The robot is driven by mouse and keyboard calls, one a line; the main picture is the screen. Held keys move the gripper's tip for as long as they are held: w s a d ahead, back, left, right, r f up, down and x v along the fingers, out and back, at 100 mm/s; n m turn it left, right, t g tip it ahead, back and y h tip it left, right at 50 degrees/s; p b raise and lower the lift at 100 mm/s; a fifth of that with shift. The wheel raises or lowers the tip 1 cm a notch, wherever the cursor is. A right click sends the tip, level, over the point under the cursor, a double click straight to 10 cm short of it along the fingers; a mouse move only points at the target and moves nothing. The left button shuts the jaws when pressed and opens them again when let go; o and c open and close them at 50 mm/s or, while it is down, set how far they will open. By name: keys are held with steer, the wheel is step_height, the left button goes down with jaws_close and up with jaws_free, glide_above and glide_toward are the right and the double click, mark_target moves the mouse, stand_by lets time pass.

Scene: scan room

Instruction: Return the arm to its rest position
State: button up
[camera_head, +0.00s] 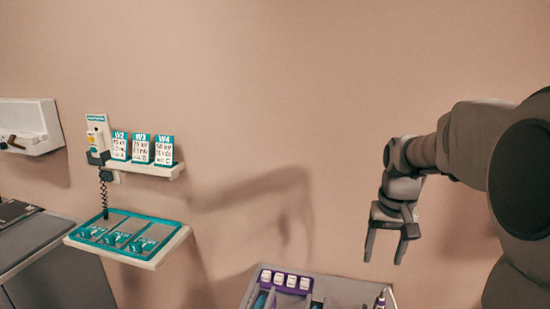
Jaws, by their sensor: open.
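My gripper (385,247) hangs from my arm (455,140) on the right of the view, fingers pointing down. Its two fingers are apart, with nothing between them. It is in the air in front of the pink wall, above and in front of a grey tray at the bottom. The arm reaches in from the right edge, bent at the wrist.
A grey tray (345,288) with a purple-edged rack (285,281) of white blocks is at the bottom. At left, a wall shelf (150,170) holds teal-and-white cards (141,149) beside a corded handset (97,140). A teal-rimmed tray (165,255) is below. The middle wall is bare.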

steer(key=s+a+r+n+t, duration=0.1)
steer(key=s+a, duration=0.3)
steer(key=s, duration=0.6)
steer(key=s+a+r+n+t, duration=0.1)
steer(key=s+a+r+t, duration=0.2)
steer(key=s, duration=0.7)
steer(key=shift+a, duration=1.25)
steer(key=shift+r, duration=0.1)
steer(key=shift+c, duration=1.1)
steer(key=shift+d, duration=0.1)
steer(key=shift+d, duration=0.1)
